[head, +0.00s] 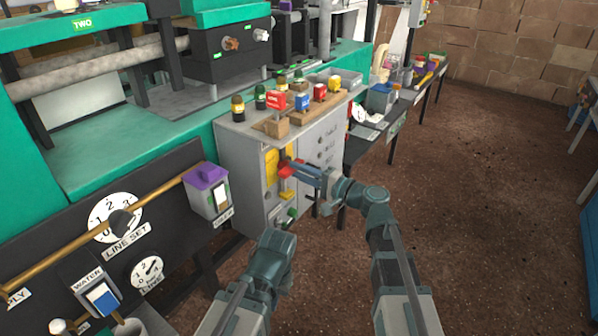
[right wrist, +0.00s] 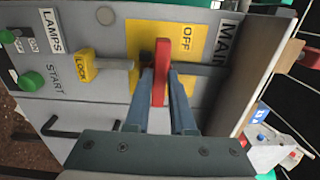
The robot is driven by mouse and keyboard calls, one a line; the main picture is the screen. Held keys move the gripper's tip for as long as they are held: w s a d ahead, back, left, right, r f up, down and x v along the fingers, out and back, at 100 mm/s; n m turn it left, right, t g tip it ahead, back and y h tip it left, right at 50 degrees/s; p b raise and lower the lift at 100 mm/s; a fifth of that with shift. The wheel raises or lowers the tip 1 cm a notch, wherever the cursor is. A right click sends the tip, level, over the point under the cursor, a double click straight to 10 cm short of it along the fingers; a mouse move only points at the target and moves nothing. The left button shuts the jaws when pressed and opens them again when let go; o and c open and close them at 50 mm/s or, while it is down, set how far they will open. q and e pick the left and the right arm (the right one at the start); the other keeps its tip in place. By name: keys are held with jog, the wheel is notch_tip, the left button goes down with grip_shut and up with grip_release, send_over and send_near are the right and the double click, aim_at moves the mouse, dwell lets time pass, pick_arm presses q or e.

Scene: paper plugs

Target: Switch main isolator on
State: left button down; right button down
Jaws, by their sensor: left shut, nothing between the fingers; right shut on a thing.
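The main isolator is a yellow plate (right wrist: 199,42) on the grey cabinet front, marked OFF, with MAIN lettered beside it. Its red handle (right wrist: 160,70) stands across the plate in the right wrist view. My right gripper (head: 292,168) is shut on this handle, with one finger on each side of it. Any ON mark is hidden from me. A yellow LOCK tab (right wrist: 88,62) sits on a pin to the left of the plate. My left gripper (head: 285,228) is shut and empty, low in front of the cabinet; its fingertips are hard to make out.
The grey cabinet (head: 240,165) carries bottles and small coloured boxes on top. A green START button (right wrist: 33,81) and a LAMPS switch are on its front. A purple-topped box (head: 207,178) and dials stand to the left. The brown floor (head: 480,200) is clear on the right.

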jog(key=shift+m, duration=9)
jog(key=c, duration=0.8)
grip_release()
jog(key=shift+o, duration=0.2)
jog(key=shift+s+d, duration=0.1)
jog(key=v, duration=1.3)
jog(key=shift+s+d, duration=0.2)
jog(key=shift+d, duration=0.05)
